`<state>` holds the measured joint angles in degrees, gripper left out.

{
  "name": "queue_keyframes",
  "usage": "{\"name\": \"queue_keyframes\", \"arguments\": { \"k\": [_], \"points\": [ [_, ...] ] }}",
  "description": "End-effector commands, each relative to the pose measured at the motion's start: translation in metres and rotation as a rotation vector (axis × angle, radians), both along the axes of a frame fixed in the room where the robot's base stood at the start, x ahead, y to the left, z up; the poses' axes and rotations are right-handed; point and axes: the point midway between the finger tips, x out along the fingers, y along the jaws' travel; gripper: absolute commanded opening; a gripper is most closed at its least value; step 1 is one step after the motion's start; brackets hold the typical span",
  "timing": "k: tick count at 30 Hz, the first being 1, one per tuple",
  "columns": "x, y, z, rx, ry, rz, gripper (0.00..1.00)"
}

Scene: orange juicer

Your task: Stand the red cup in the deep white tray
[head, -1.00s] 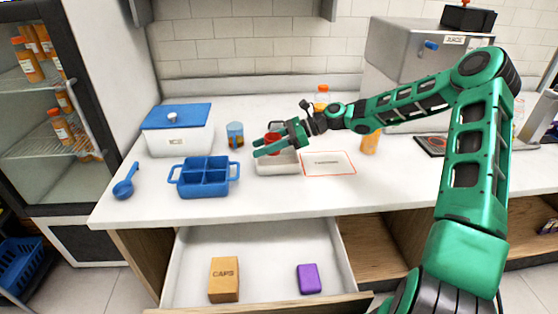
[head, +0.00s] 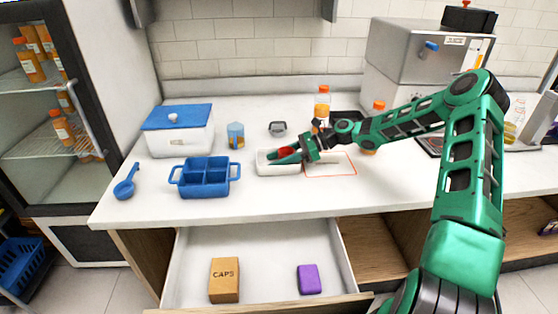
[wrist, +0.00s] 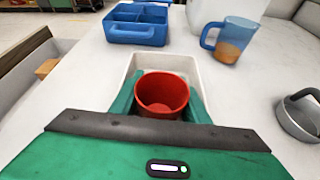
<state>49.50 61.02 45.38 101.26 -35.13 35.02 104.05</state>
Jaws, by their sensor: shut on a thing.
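The red cup (wrist: 162,93) is upright between the fingers of my gripper (wrist: 160,100) in the wrist view, its open rim facing the camera. In the head view only a bit of the red cup (head: 286,152) shows behind the green fingers of my gripper (head: 284,157). My gripper is shut on the cup. The deep white tray (head: 262,167) is right under and around the cup; its far wall (wrist: 140,57) shows beyond the cup in the wrist view. The cup's base is hidden, so I cannot tell whether it touches the tray floor.
A blue divided caddy (head: 205,190) stands left of the tray. A blue jug (head: 235,136) and a grey pan-like item (head: 277,128) stand behind. Orange bottles (head: 323,105) stand behind my arm. An open drawer (head: 262,255) lies below the counter's front edge.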

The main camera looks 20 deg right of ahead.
Motion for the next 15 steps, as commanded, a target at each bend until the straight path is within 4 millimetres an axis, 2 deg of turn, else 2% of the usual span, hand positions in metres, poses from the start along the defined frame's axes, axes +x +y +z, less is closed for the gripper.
{"name": "queue_keyframes", "arguments": {
  "k": [3, 4, 15],
  "points": [
    [0.0, -0.0001, -0.0016, 0.0, 0.001, 0.0, 0.21],
    [0.0, -0.0001, -0.0014, 0.0, 0.0, 0.0, 0.49],
    [-0.0001, -0.003, 0.0015, 0.0, 0.0, -0.002, 0.5]
  ]
}}
